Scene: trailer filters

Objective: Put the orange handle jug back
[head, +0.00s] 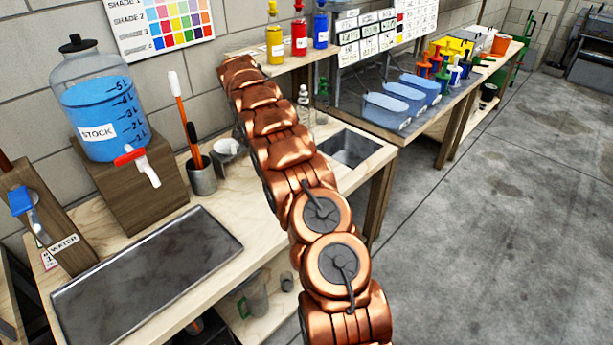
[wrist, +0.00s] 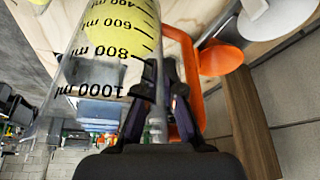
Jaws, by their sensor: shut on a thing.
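In the wrist view, a clear jug (wrist: 75,95) with black millilitre marks fills the left side, its lettering upside down in the picture. Yellow shows in or through its upper part; I cannot tell whether it is liquid. Its orange handle (wrist: 192,85) runs along its right side. My gripper (wrist: 163,80) is shut on the handle, its dark fingers beside the jug wall. In the head view, my arm crosses the middle, and the jug and gripper are hidden.
The wooden bench holds a blue stock dispenser (head: 105,105), a dark tray (head: 150,275), a cup of tools (head: 201,178) and a sink (head: 347,148). Colour bottles (head: 299,35) stand on a shelf. Blue bins (head: 394,97) lie farther right. The floor (head: 480,220) at right is open.

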